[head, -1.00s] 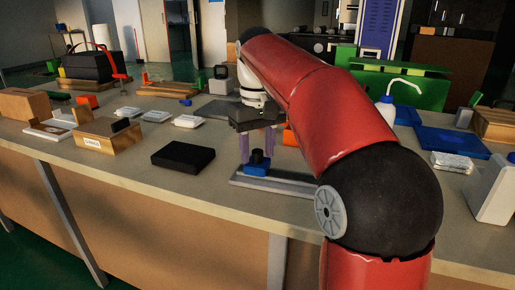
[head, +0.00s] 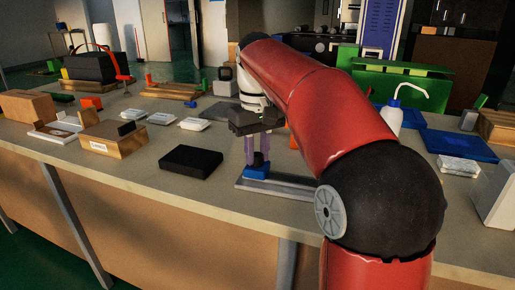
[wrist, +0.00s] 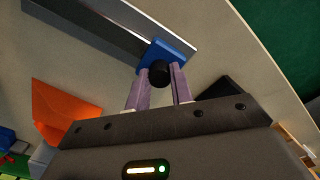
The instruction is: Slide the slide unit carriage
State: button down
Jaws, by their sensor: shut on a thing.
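The slide unit carriage is a small blue block (head: 257,173) near the left end of a grey rail (head: 290,188) on the bench. In the wrist view the blue carriage (wrist: 180,50) sits near one end of the rail (wrist: 112,32), with a round black knob (wrist: 159,73) on it. My gripper (head: 257,160) points down over the carriage. Its two purple fingers (wrist: 160,80) are shut on the knob, one on each side. In the head view the fingers largely hide the knob, and my arm covers the right end of the rail.
A black box (head: 190,161) lies left of the rail. A cardboard box (head: 113,138) and several white packs stand further left. An orange object (wrist: 62,112) is near my gripper in the wrist view. A white bottle (head: 392,118) and blue tray (head: 457,145) are right of my arm.

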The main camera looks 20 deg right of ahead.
aim_at(257, 154)
jog(key=c, duration=1.2)
grip_release()
notch_tip(257, 154, up, 8)
jog(key=shift+f+p, duration=0.1)
jog(key=shift+p, duration=0.8)
